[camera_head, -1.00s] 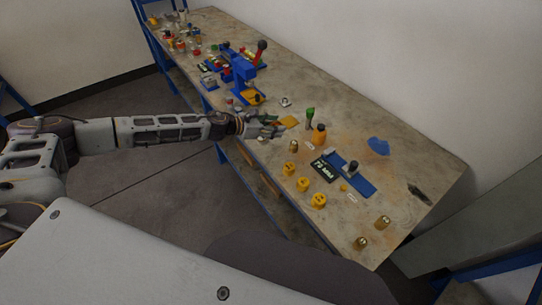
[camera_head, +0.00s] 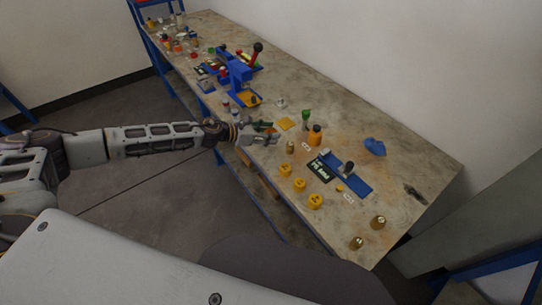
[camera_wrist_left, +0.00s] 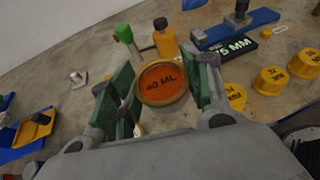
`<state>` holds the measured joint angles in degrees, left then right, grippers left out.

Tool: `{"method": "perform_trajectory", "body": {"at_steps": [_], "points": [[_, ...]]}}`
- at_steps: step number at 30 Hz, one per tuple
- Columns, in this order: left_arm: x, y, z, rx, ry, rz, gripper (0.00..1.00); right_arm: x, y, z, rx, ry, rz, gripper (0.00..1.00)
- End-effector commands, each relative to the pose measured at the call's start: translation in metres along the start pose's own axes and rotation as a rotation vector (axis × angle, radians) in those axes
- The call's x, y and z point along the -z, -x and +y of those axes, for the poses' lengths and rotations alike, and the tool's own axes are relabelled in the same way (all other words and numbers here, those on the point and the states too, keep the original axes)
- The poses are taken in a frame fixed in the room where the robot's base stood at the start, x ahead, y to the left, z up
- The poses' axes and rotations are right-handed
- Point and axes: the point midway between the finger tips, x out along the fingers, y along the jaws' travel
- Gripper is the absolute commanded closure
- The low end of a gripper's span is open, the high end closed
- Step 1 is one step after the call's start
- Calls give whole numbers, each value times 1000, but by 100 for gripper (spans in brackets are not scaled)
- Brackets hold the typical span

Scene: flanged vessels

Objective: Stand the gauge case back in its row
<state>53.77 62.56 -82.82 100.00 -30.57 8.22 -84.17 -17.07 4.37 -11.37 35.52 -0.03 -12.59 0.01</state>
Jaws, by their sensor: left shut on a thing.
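My left gripper (camera_head: 270,136) is over the near edge of the bench, by a small brass piece (camera_head: 290,147). In the left wrist view its green-padded fingers (camera_wrist_left: 158,88) are shut on a round case (camera_wrist_left: 161,84) with a brass rim and an orange face marked 40 ML. I take this as the gauge case; the head view does not show it clearly. A row of yellow cylinders (camera_head: 299,185) stands upright along the near edge, right of the gripper; they also show in the wrist view (camera_wrist_left: 271,80). My right gripper is not in view.
An orange bottle (camera_head: 315,136) and a green-topped item (camera_head: 306,114) stand just beyond the gripper. A blue fixture (camera_head: 354,180) lies beside a black sign (camera_head: 319,171). A blue press (camera_head: 237,76) stands to the left. Two brass pieces (camera_head: 378,222) stand near the right end.

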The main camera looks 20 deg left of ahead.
Motion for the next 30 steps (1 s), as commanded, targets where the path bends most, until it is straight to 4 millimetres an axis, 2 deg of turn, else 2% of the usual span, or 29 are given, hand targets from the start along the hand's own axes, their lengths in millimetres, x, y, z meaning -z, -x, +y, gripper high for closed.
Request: {"method": "perform_trajectory", "body": {"at_steps": [8, 14, 21, 30], "points": [[8, -4, 0, 0, 1, 0, 81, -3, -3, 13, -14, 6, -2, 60], [29, -12, 0, -1, 3, 1, 81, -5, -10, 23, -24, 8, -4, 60], [52, -22, 0, -1, 3, 0, 81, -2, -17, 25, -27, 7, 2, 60], [57, -24, 0, 0, 0, -1, 81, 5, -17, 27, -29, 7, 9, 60]]}}
